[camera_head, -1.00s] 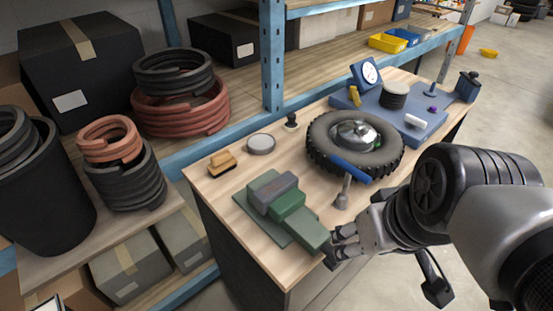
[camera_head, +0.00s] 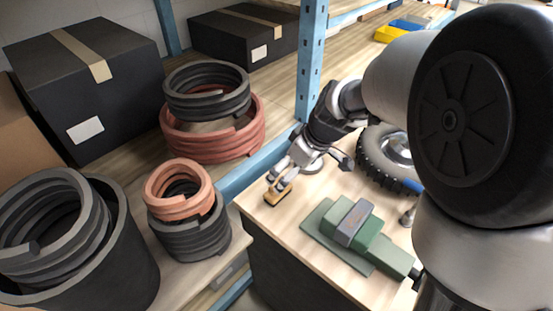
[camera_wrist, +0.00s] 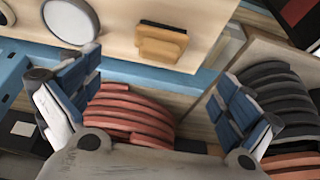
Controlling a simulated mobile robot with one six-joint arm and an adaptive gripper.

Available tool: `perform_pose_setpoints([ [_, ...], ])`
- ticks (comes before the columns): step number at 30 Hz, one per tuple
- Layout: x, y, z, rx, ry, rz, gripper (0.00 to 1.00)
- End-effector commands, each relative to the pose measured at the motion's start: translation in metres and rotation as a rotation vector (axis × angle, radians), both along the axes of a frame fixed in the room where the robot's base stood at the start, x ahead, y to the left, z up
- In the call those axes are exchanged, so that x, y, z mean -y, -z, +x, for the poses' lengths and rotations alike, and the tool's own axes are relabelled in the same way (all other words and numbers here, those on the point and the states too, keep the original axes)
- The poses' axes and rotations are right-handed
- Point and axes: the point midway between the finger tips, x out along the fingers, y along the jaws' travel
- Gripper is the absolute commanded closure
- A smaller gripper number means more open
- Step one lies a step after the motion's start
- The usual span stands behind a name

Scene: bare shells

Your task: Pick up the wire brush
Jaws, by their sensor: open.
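The wire brush (camera_head: 278,194) is a small tan wooden block with a dark strip along one edge. It lies near the left corner of the workbench top (camera_head: 270,225). My gripper (camera_head: 282,180) is over that corner, with its fingertips close to the brush and partly covering it. In the wrist view the brush (camera_wrist: 160,43) lies on the bench, above the gap between the fingertips. My gripper (camera_wrist: 150,88) is open there, with two blue-padded fingers spread wide and nothing between them. I cannot tell whether a finger touches the brush.
A green vise (camera_head: 345,232) stands to the right of the brush. A tire (camera_head: 378,165) lies farther right, partly hidden by my arm. A round grey disc (camera_wrist: 70,19) lies near the brush. A blue shelf post (camera_head: 311,60) and coiled hoses (camera_head: 215,130) stand close on the left.

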Motion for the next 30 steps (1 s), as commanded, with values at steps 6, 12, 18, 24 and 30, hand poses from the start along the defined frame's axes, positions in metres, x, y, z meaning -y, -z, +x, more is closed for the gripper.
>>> perform_pose_setpoints([
  [6,-0.012,0.044,0.012,-0.002,0.0,-0.001,0.02],
  [12,-0.017,0.058,0.017,0.001,0.001,0.0,0.02],
  [18,-0.02,0.071,0.02,0.0,0.0,0.0,0.02],
  [24,-0.027,0.102,0.027,-0.002,0.0,-0.001,0.02],
  [30,-0.029,0.108,0.031,0.002,0.002,0.0,0.02],
])
